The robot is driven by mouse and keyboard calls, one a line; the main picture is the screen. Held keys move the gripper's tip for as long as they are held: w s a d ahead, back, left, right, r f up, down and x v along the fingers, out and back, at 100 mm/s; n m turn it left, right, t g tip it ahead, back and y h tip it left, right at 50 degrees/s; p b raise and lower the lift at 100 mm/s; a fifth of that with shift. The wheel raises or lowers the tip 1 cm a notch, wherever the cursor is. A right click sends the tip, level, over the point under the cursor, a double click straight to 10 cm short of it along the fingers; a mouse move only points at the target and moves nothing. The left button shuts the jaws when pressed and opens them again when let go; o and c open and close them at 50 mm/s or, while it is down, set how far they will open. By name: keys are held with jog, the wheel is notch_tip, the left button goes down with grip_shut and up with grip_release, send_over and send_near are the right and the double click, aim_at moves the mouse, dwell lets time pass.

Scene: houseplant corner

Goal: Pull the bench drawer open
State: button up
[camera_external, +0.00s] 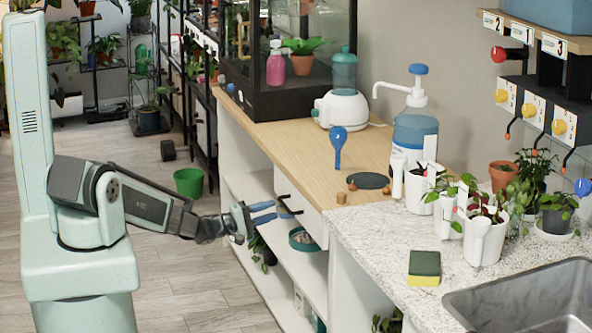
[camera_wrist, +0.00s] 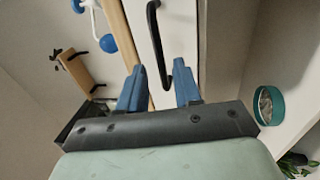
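The bench drawer (camera_external: 309,217) is a white front under the wooden bench top, and it looks shut. Its black bar handle (camera_external: 285,205) faces my arm. My gripper (camera_external: 270,212) has blue fingers and is close in front of the handle. In the wrist view, the two blue fingers of my gripper (camera_wrist: 159,68) are spread apart. The handle (camera_wrist: 154,40) runs lengthwise in the picture, with its lower end between the fingers. The white drawer front (camera_wrist: 181,30) lies behind it. I cannot tell whether the fingers touch the handle.
An open shelf holding a teal round bowl (camera_external: 302,239) is below the drawer; the bowl also shows in the wrist view (camera_wrist: 268,105). A leafy plant (camera_external: 262,250) hangs by the lower shelf. A green bucket (camera_external: 188,182) stands on the floor. The floor before the bench is mostly clear.

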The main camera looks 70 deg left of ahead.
aim_at(285, 204)
jog(key=shift+w+r, duration=0.2)
jog(key=shift+w, duration=0.75)
jog(key=shift+w+r, duration=0.15)
jog(key=shift+w, duration=0.8)
jog(key=shift+w+r, duration=0.2)
jog(key=shift+w, duration=0.75)
grip_shut()
